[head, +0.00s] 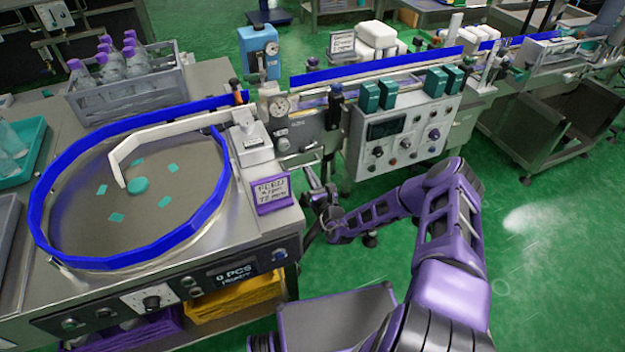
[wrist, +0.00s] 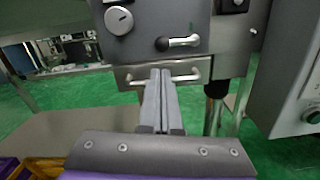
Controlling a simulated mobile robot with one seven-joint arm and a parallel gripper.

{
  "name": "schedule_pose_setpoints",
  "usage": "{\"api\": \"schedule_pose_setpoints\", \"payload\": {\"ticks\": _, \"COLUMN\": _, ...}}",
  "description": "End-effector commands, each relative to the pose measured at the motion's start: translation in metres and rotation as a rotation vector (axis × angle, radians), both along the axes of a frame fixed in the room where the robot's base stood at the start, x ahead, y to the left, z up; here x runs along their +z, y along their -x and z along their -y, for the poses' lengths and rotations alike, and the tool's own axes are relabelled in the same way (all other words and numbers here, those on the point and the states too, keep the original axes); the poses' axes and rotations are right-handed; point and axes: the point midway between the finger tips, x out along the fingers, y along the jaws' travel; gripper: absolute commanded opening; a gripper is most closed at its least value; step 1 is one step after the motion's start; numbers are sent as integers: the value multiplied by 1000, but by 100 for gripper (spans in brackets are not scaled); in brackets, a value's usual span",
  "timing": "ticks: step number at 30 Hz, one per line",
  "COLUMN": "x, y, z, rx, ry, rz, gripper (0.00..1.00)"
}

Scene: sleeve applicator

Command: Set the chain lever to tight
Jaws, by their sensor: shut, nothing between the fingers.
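In the wrist view a small lever (wrist: 184,41) with a silver arm and a black knob at its left end lies nearly level on a grey machine panel (wrist: 146,45). It looks like the chain lever, but I cannot read any label by it. My gripper (wrist: 160,74) is shut and empty, its fingertips below the lever and in front of a silver bar handle (wrist: 188,77). I cannot tell whether they touch the handle. In the head view my gripper (head: 314,184) is low beside the machine's front, and the lever is too small to make out.
A round silver dial (wrist: 119,20) is left of the lever. A dark post (wrist: 214,105) stands right of my fingers, and a grey control cabinet (wrist: 285,75) is farther right. A purple-framed sign (head: 271,193) stands on the turntable's table (head: 262,228), left of my gripper.

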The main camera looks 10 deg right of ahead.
Motion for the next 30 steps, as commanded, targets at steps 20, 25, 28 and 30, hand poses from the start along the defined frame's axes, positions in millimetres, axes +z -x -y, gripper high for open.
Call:
{"api": "schedule_pose_setpoints", "payload": {"ticks": 20, "x": 3, "y": -49, "z": -9, "rx": 1, "ry": 0, "rz": 0, "gripper": 0}}
{"api": "schedule_pose_setpoints", "payload": {"ticks": 25, "x": 3, "y": -49, "z": -9, "rx": 1, "ry": -1, "rz": 0, "gripper": 0}}
{"api": "schedule_pose_setpoints", "payload": {"ticks": 28, "x": 3, "y": -49, "z": -6, "rx": 0, "ry": -7, "rz": -1, "gripper": 0}}
{"api": "schedule_pose_setpoints", "payload": {"ticks": 30, "x": 3, "y": -49, "z": -4, "rx": 0, "ry": -15, "rz": -3, "gripper": 0}}
